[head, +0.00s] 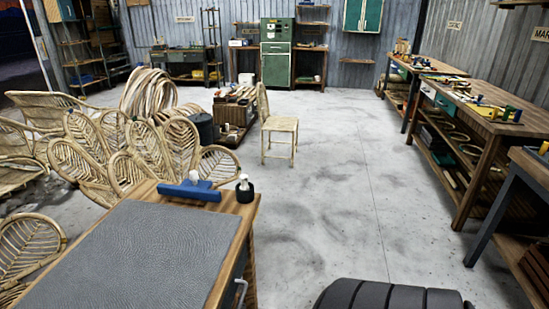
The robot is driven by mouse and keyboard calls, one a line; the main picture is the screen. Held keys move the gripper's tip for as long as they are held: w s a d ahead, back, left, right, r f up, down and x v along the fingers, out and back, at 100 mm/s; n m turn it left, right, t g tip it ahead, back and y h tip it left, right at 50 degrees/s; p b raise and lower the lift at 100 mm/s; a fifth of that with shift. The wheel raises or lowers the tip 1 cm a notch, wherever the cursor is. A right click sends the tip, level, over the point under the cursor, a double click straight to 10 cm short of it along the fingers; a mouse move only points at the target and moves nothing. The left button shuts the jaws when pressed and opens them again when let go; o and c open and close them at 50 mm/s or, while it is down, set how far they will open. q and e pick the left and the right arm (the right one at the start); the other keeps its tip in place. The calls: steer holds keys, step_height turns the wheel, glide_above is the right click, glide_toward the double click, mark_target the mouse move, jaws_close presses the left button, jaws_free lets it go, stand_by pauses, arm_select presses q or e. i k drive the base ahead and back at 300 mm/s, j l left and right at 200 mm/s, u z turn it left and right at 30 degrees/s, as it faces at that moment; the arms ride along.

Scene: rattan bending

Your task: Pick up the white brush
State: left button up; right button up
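No white brush can be made out for sure. On the near workbench (150,258), at its far edge, lies a blue tool (178,191) with a small whitish piece (193,177) at its middle. Just right of it stands a small black pot (245,194) with a whitish top (243,179). These whitish parts are too small to tell what they are. Neither of my grippers is in view.
Rattan chairs (85,165) crowd the floor behind and left of the workbench. A small rattan chair (279,128) stands beyond it. Long wooden benches (490,125) with tools line the right side. The grey floor (335,190) between is clear.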

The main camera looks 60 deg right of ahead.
mark_target(245, 186)
steer(key=z, duration=1.85)
steer(key=u, duration=2.2)
steer(key=z, duration=2.2)
steer(key=i+l+u, duration=0.15)
steer(key=l, duration=0.15)
steer(key=i+l+u, duration=0.4)
steer(key=i+l, duration=0.9)
steer(key=i, duration=0.1)
